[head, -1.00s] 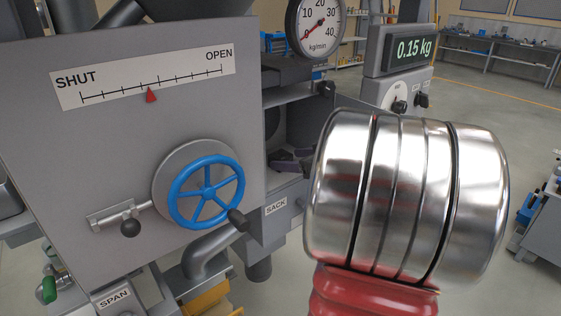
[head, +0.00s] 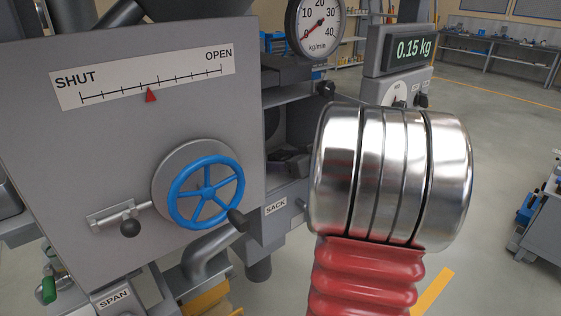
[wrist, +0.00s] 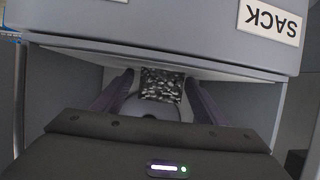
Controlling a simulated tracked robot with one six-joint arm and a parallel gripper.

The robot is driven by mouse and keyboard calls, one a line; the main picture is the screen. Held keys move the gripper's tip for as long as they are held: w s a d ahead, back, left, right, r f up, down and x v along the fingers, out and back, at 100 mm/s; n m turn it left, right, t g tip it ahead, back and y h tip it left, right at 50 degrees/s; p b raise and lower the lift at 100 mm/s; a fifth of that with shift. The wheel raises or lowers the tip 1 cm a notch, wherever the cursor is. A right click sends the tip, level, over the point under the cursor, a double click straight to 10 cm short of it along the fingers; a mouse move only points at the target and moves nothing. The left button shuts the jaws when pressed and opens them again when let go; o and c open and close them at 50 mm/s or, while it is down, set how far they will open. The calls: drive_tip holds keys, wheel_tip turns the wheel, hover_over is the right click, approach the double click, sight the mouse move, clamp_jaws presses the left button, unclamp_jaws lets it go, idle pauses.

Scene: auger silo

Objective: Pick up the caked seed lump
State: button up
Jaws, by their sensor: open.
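The caked seed lump (wrist: 162,84) shows in the wrist view as a dark, speckled block inside a grey recess. My gripper (wrist: 158,78) is open, with one dark finger to the left of the lump and one to the right. I cannot tell whether either finger touches it. In the head view, dark parts show in the recess beside my arm, and I cannot make out the lump there.
The recess walls and top edge (wrist: 150,58) close in around my gripper. In the head view, a grey panel with a blue handwheel (head: 206,191) stands left of the recess.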

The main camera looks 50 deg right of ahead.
sight(281, 154)
drive_tip(key=shift+c, duration=0.6)
drive_tip(key=c, duration=1)
drive_tip(key=shift+s+r, duration=0.25)
drive_tip(key=shift+r, duration=0.6)
wheel_tip(281, 154, up, 6)
drive_tip(key=shift+f, duration=0.2)
drive_tip(key=s, duration=0.6)
drive_tip(key=s+a, duration=0.1)
drive_tip(key=s, duration=0.6)
drive_tip(key=s+a, duration=0.1)
drive_tip(key=s, duration=0.5)
drive_tip(key=shift+s+a+f, duration=0.15)
drive_tip(key=shift+s, duration=0.1)
